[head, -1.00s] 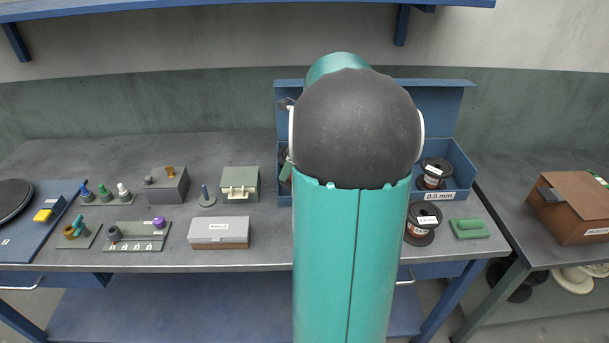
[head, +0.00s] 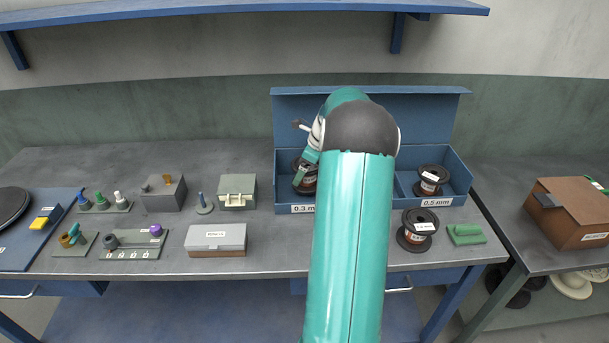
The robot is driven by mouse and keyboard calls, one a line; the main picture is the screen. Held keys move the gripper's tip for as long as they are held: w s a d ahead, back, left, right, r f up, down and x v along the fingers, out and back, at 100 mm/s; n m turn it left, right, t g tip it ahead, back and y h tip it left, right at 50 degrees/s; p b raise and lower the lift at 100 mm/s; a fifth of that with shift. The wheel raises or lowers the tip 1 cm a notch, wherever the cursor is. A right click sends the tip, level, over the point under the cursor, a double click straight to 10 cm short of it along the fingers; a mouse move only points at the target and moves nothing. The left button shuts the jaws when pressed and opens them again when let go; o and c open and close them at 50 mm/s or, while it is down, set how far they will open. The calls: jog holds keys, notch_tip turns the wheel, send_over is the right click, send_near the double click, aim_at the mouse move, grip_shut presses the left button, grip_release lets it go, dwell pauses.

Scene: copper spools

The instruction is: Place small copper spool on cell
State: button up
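A dark spool with copper-brown winding (head: 310,184) sits in the left part of the blue box, behind the 0.3 mm label, partly hidden by my arm. A second spool (head: 431,176) sits in the 0.5 mm compartment. A third, similar spool (head: 418,239) stands upright on the bench in front of the box. I cannot tell for certain which thing is the cell. My gripper (head: 301,178) points down at the 0.3 mm spool, beside or over it. Its fingertips are too small and covered to show whether they hold anything.
The blue box (head: 462,182) has its lid raised behind. A green block (head: 466,234) lies right of the bench spool. A grey case (head: 217,239), fixtures and a blue platform (head: 20,255) with a black disc are at left. A brown box (head: 570,222) stands far right.

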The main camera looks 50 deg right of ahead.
jog(key=shift+f, duration=1.25)
jog(key=shift+f, duration=0.1)
jog(key=o, duration=1.2)
jog(key=shift+a+f, duration=0.1)
jog(key=shift+o, duration=0.2)
jog(key=v, duration=1.2)
jog(key=shift+w, duration=0.1)
jog(key=w+a+r+n, duration=0.1)
jog(key=a+r+n, duration=0.35)
jog(key=a, duration=0.55)
jog(key=w+a+r+n+h, duration=0.1)
jog(key=a+r+n, duration=0.2)
jog(key=a+n, duration=0.5)
jog(key=w+a+r+n, duration=0.1)
jog(key=a+r+n, duration=0.2)
jog(key=a, duration=1)
jog(key=s+a+f+n+t, duration=0.1)
jog(key=s+a+f+n, duration=0.1)
jog(key=s+a+n, duration=1.2)
jog(key=shift+s+a+f+n, duration=0.4)
jog(key=shift+a+n, duration=0.95)
jog(key=shift+a, duration=1.15)
